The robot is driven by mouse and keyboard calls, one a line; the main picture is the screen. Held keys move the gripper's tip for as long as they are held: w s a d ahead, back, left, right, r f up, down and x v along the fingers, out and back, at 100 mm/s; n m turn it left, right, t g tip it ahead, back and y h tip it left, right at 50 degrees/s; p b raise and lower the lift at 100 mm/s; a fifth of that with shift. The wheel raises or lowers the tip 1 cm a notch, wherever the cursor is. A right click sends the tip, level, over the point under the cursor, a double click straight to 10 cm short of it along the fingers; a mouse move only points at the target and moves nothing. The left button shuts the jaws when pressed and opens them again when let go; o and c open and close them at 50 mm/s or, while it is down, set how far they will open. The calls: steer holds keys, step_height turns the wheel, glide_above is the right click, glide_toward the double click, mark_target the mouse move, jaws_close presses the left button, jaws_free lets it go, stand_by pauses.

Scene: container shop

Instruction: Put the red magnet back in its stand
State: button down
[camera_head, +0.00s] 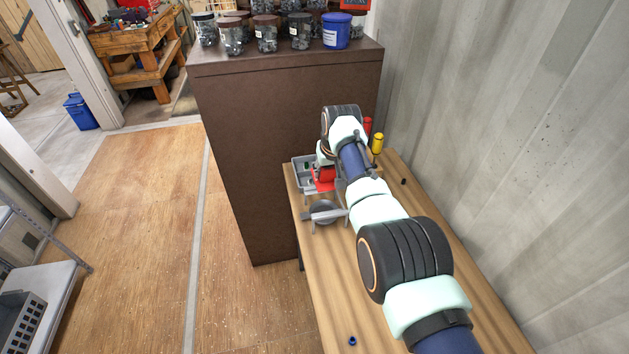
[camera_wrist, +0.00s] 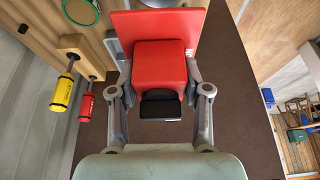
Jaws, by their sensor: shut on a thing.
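The red magnet (camera_wrist: 160,65) is a red block with a wider red plate behind it and a black part at its near end. In the wrist view it sits between the two grey fingers of my gripper (camera_wrist: 158,75), which is shut on it. In the head view, red (camera_head: 323,178) shows beside my gripper over the workbench, partly hidden by my wrist. A grey round piece with a bar (camera_head: 323,212) is on the bench near it; I cannot tell whether this is the stand.
A grey tray (camera_head: 303,172) is at the bench's far left. Yellow-handled (camera_head: 377,143) and red-handled (camera_head: 367,124) tools are by the wall. A brown cabinet (camera_head: 240,130) with jars stands behind the workbench (camera_head: 325,290). A small blue item (camera_head: 352,341) lies near. The near bench is mostly clear.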

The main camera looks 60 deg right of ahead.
step_height(320, 180, down, 9)
steer(key=b, duration=0.7)
steer(key=shift+b, duration=0.4)
steer(key=shift+f, duration=0.25)
stand_by(0.3)
steer(key=shift+c, duration=2.3)
jaws_free()
steer(key=shift+f, duration=0.1)
steer(key=v, duration=1.2)
